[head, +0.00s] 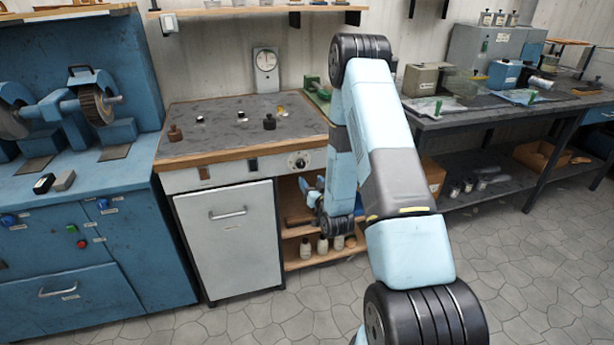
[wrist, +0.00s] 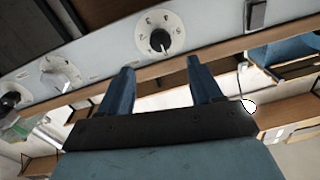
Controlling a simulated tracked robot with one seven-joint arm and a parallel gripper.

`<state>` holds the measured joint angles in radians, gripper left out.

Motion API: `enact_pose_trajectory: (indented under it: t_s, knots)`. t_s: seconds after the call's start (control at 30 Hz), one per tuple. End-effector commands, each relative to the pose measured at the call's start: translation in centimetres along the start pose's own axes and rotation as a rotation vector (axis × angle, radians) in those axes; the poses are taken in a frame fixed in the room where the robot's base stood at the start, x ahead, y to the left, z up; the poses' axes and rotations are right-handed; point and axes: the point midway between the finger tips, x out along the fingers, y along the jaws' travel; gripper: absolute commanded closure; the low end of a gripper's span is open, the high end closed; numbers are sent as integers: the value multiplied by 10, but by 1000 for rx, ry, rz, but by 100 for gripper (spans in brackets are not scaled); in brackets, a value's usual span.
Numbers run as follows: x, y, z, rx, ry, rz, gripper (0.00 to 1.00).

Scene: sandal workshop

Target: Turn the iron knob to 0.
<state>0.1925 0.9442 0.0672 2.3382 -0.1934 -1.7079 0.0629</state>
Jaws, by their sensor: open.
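The bench's front panel carries a round white dial with a black knob (head: 298,160) in the head view. In the wrist view a black knob (wrist: 160,40) with a light pointer line sits on a marked white dial; the line slants downward in the picture, and the markings are too small to read surely. My gripper (wrist: 160,66) is open and empty, its two blue fingertips apart from that knob and lined up roughly on either side of it. In the head view my gripper (head: 311,189) is just below the panel, partly hidden by my arm. I cannot tell which knob is the iron's.
The wrist view also shows a second pale dial (wrist: 60,75), a dark knob (wrist: 10,100) at far left, and a rocker switch (wrist: 256,14). A lower shelf (head: 300,263) with bottles lies under the panel. A blue grinder cabinet (head: 75,235) stands left. The floor in front is clear.

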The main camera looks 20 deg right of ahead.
Motion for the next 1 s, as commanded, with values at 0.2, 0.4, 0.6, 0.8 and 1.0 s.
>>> enact_pose_trajectory:
  t_s: [0.2,0.4,0.6,0.8,1.0]
  knots:
    - [-32,0,1,0,-3,1,36]
    - [-44,0,1,0,-1,0,36]
    - [-45,0,1,0,-1,0,36]
    - [-44,0,1,0,-1,0,36]
    - [-40,-2,-6,-8,-14,-1,36]
